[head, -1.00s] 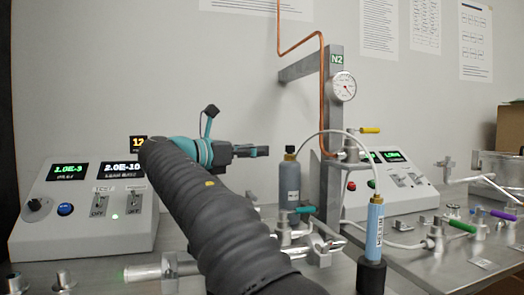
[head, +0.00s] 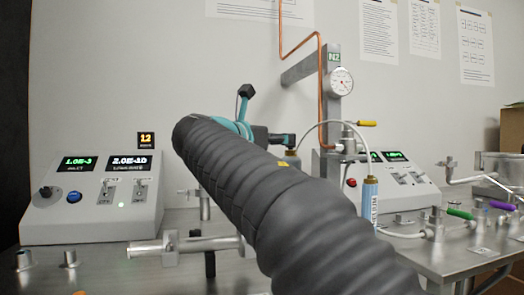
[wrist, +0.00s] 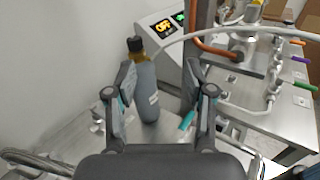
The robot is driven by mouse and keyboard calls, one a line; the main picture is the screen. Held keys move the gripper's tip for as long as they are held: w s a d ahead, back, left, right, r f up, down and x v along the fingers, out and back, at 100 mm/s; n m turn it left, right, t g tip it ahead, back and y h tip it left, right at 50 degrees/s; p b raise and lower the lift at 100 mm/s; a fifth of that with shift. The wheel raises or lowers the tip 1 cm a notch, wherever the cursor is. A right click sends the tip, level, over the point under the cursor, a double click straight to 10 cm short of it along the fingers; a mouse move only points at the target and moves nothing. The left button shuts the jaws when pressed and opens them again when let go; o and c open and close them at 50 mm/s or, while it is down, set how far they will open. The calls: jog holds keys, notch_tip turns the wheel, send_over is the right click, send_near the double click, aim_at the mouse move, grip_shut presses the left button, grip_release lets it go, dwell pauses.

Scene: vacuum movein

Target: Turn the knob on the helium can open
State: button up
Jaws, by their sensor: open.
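The likely helium can is a grey-blue bottle (wrist: 147,92) with a brass neck and a black knob (wrist: 135,45). It stands upright between my finger pads in the wrist view, nearer the left one. My gripper (wrist: 161,76) is open, and nothing is held. In the head view my gripper (head: 287,141) is at the height of the can's top and covers the knob. Only the can's brass neck (head: 291,156) shows there, and my arm hides its body. Whether the fingers touch the can cannot be told.
A white hose (wrist: 225,35) arches from the can's top to a slim blue cylinder (head: 370,203). A steel post (head: 331,110) with a gauge stands right of the can. A control box (head: 92,195) is at left. Valves with coloured handles crowd the right bench.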

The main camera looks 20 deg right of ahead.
jog(key=shift+n+t+y, duration=0.6)
jog(key=shift+n+t, duration=0.1)
jog(key=shift+n, duration=0.1)
jog(key=x, duration=0.4)
jog(key=w+a+x, duration=0.1)
jog(key=x, duration=0.4)
jog(key=w+a+p+x, duration=0.1)
jog(key=x, duration=0.3)
jog(key=shift+w+d+f, duration=0.2)
jog(key=shift+w+f, duration=0.2)
grip_shut()
